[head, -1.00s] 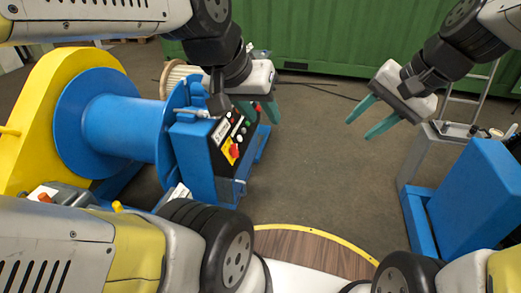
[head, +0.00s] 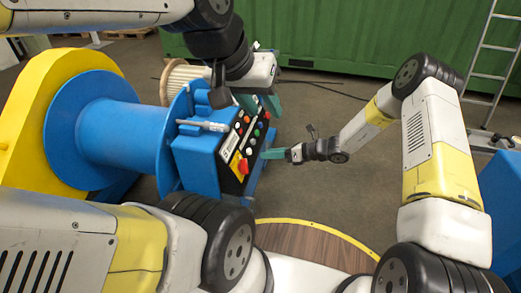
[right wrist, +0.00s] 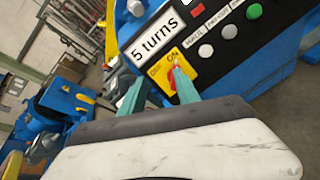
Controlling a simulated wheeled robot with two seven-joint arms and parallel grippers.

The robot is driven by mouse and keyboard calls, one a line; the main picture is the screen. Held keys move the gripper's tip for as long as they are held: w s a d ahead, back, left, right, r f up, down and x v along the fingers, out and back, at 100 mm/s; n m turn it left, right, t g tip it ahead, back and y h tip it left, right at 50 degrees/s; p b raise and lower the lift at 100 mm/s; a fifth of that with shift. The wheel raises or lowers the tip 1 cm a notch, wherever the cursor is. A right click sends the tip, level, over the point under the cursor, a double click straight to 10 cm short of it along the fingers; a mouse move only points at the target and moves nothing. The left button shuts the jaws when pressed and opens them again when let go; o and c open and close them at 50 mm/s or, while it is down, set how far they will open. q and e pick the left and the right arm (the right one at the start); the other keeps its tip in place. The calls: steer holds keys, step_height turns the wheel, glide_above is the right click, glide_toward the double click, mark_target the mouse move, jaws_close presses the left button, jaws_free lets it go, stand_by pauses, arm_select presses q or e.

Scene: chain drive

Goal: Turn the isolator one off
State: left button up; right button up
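The isolator (head: 241,167) is a red rotary handle on a yellow plate at the near end of the black control panel (head: 228,175). In the right wrist view the yellow plate (right wrist: 188,78) shows an ON mark, and the red handle is partly hidden by a finger; I cannot tell its exact position. My right gripper (head: 270,154) is beside the panel, its fingers pointing at the isolator. In the right wrist view its fingers (right wrist: 158,77) are apart, one overlapping the plate; contact is unclear. My left gripper (head: 259,103) is open above the panel's far end.
The panel sits on a blue cabinet (head: 196,160) beside a large blue drum (head: 120,130) with a yellow guard (head: 30,120). Several push buttons line the panel. A "5 turns" label (right wrist: 156,42) is next to the isolator. A ladder (head: 490,60) and green container (head: 370,40) stand behind.

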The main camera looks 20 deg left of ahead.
mark_target(247, 166)
steer(key=a+f+m, duration=0.1)
steer(key=a+f, duration=0.2)
steer(key=a+f+m+t, duration=0.1)
steer(key=a+f, duration=0.2)
steer(key=a+f+m, duration=0.2)
steer(key=a+f, duration=0.1)
steer(key=shift+w+a+f+y, duration=0.2)
steer(key=shift+w+f+y, duration=0.05)
steer(key=shift+f+y, duration=0.05)
jaws_close()
